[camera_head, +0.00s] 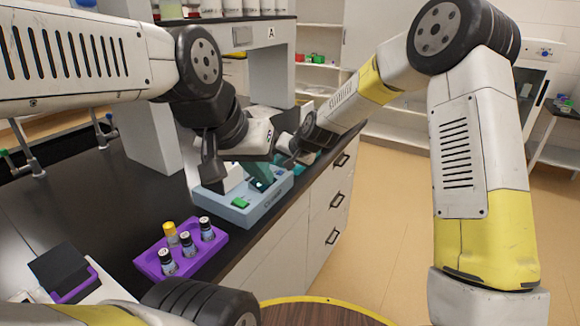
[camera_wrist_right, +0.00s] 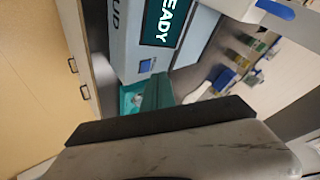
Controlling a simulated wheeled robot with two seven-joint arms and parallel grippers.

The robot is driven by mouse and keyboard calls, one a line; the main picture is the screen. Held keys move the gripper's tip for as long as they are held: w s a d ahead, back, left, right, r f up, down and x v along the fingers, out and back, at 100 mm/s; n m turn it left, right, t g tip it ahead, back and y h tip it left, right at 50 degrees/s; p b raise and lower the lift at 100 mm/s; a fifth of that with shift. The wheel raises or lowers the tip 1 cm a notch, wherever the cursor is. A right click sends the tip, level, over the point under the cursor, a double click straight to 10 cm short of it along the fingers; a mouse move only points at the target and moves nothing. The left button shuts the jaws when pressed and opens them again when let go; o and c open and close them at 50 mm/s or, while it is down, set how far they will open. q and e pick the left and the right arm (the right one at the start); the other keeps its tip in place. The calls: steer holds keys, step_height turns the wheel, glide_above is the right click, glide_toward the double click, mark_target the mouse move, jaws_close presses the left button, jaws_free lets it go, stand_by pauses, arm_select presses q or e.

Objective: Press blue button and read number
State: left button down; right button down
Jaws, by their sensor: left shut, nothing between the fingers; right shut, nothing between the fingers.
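The pale blue device (camera_head: 268,207) stands near the bench's right edge in the head view, with a green button (camera_head: 240,203) at its left end. In the right wrist view the device (camera_wrist_right: 118,40) shows a blue button (camera_wrist_right: 145,66) below a dark screen (camera_wrist_right: 166,20) that reads "EADY", its start cut off. No number shows.
A purple rack (camera_head: 148,266) with several vials stands left of the device on the black bench. A teal container (camera_wrist_right: 130,96) lies by the blue button. Open floor (camera_head: 385,230) is to the right.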

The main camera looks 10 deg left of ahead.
mark_target(282, 175)
steer(key=shift+f, duration=0.15)
steer(key=shift+f, duration=0.25)
steer(key=shift+f, duration=0.4)
stand_by(0.8)
stand_by(0.3)
steer(key=shift+r, duration=0.8)
steer(key=shift+r, duration=0.1)
steer(key=shift+r, duration=2.45)
